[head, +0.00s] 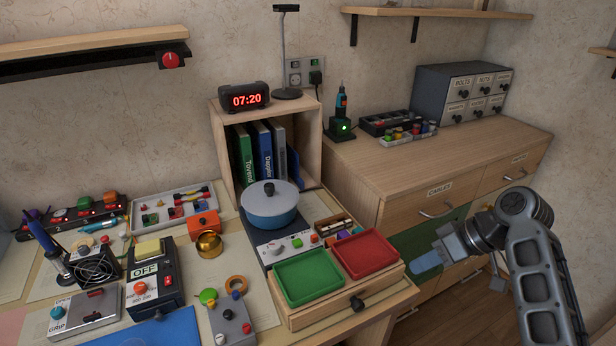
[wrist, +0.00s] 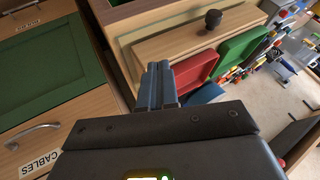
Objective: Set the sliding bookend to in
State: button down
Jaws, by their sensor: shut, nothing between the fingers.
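The sliding bookend appears to be the blue upright plate (head: 294,168) inside the wooden cubby (head: 313,136), to the right of the standing books. Its lower part is hidden behind the blue pot, and a gap seems to lie between it and the books. The books are a green one (head: 243,155), a blue one (head: 263,150) and a dark one (head: 279,142). My gripper (head: 425,262) is shut and empty, in front of the drawer cabinet at the right, well away from the cubby. Its closed fingers (wrist: 158,78) show in the wrist view, where I cannot make out the bookend.
A blue pot (head: 270,208) stands before the cubby. A green tray (head: 308,277) and a red tray (head: 365,253) sit on a drawer box with a dark knob (head: 357,304). The cabinet (head: 440,165) stands to the right. The clock (head: 244,97) sits on the cubby top.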

aim_at(293, 157)
jog(key=i+j, duration=0.25)
jog(key=i, duration=0.15)
jog(key=i+j, duration=0.25)
jog(key=i, duration=0.15)
jog(key=i+j, duration=0.25)
jog(key=i, duration=0.15)
